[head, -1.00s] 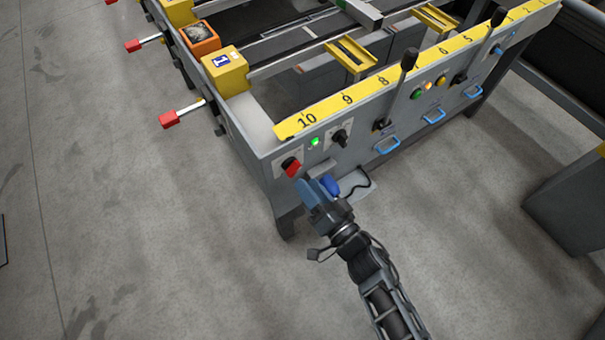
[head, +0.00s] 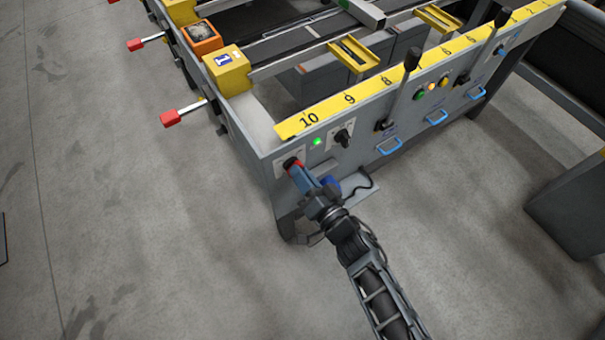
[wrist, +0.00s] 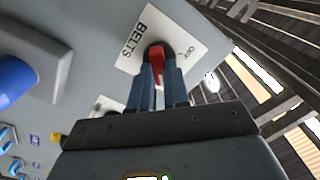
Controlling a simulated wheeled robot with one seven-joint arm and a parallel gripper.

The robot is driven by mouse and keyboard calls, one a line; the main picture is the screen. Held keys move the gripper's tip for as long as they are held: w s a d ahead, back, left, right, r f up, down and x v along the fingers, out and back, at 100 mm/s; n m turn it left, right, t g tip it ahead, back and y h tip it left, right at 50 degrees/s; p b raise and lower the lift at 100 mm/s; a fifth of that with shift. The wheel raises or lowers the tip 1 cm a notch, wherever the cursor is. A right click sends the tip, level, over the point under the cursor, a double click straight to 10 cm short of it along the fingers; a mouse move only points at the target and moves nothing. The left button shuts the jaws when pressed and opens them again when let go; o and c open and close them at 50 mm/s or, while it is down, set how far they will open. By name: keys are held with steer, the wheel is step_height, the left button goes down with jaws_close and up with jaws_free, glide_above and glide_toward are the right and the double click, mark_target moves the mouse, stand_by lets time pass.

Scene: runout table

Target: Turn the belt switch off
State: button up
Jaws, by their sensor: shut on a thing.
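The belt switch (wrist: 157,62) is a red handle on a dark round base, on a white plate (wrist: 143,32) marked "BELTS" and "OFF" in the wrist view. In the head view the red switch (head: 291,163) shows at the left end of the grey front panel. My gripper (wrist: 159,78) is at the switch, its two blue fingers closed on either side of the red handle. In the head view my gripper (head: 299,174) covers the lower part of the switch. The handle's exact angle against the label is hard to tell.
A lit green lamp (head: 317,141) and a black rotary knob (head: 342,137) sit right of the switch. Black levers (head: 411,60) and blue handles (head: 389,146) line the panel further right. The floor (head: 150,240) at left is clear.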

jaws_close()
steer(key=shift+n, duration=0.3)
steer(key=shift+s+a+n+b, duration=0.1)
steer(key=shift+n+b, duration=1)
steer(key=shift+n, duration=3.2)
steer(key=shift+s+a+n+b, duration=0.1)
steer(key=shift+n+b, duration=0.95)
steer(key=shift+n, duration=3.25)
steer(key=o, duration=0.6)
jaws_free()
